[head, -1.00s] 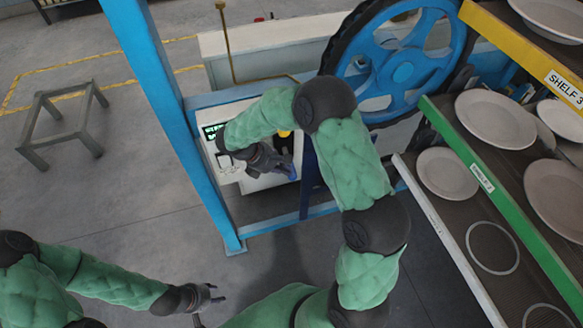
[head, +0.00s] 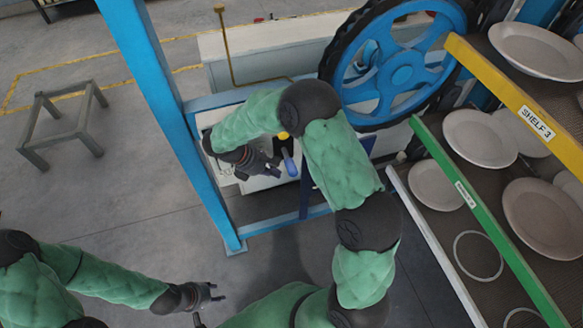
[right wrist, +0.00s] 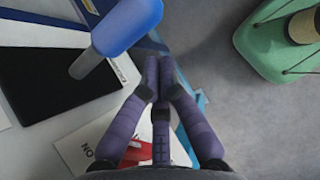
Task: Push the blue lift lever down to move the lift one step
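The blue lift lever (head: 289,163) stands out from the white control box (head: 262,184), just right of my right gripper (head: 272,167) in the head view. In the right wrist view the lever's blue grip (right wrist: 128,24) is at the top, with its pale shaft running down to the left. My right gripper (right wrist: 158,72) has its fingertips together, holds nothing, and lies to the right of and below the grip, apart from it in that picture. My left gripper (head: 216,293) is low in the head view, away from the lever, with its fingers apart and empty.
A large blue wheel (head: 402,76) stands behind the control box. Shelves with plates (head: 480,138) fill the right side, including a yellow-edged one labelled SHELF 3 (head: 538,122). A blue post (head: 165,110) stands left of the box. A grey stool (head: 62,125) is farther left on open floor.

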